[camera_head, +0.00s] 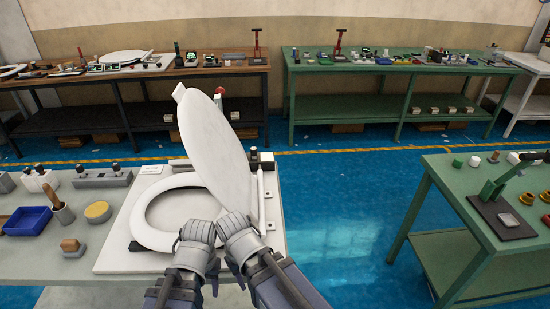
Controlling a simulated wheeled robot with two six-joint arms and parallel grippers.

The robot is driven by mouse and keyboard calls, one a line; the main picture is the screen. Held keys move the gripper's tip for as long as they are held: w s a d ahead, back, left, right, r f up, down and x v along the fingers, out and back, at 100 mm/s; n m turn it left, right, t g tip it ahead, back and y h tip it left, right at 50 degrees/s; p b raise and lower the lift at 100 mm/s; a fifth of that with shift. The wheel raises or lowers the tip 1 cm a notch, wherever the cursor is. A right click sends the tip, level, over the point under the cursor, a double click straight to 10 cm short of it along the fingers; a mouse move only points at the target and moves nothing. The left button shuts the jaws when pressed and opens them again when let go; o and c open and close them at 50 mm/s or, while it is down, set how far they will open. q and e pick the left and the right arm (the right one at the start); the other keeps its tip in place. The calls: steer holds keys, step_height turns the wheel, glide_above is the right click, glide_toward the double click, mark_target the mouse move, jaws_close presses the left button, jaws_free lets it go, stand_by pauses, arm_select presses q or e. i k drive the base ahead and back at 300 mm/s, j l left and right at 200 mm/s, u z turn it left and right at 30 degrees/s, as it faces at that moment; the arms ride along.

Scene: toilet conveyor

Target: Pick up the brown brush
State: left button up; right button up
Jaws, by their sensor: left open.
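A brown brush-like item with an upright handle (58,203) stands on the left part of the grey table, just right of a blue tray. A small brown block with a knob on top (72,248) lies nearer the front edge; I cannot tell for certain which of the two is the brush. My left gripper (198,234) is open over the front of the toilet seat, well to the right of both brown items. My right gripper (234,226) is close beside it at the base of the raised lid; its jaws cannot be made out.
The white toilet seat (148,235) with its raised lid (215,145) sits on a white board. A blue tray (28,220) and a round yellow sponge-like item (98,211) are near the brown items. A green table (440,245) stands to the right, across blue floor.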

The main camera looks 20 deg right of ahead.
mark_target(47, 188)
steer(key=j+z, duration=0.3)
steer(key=j, duration=2)
steer(key=i, duration=0.05)
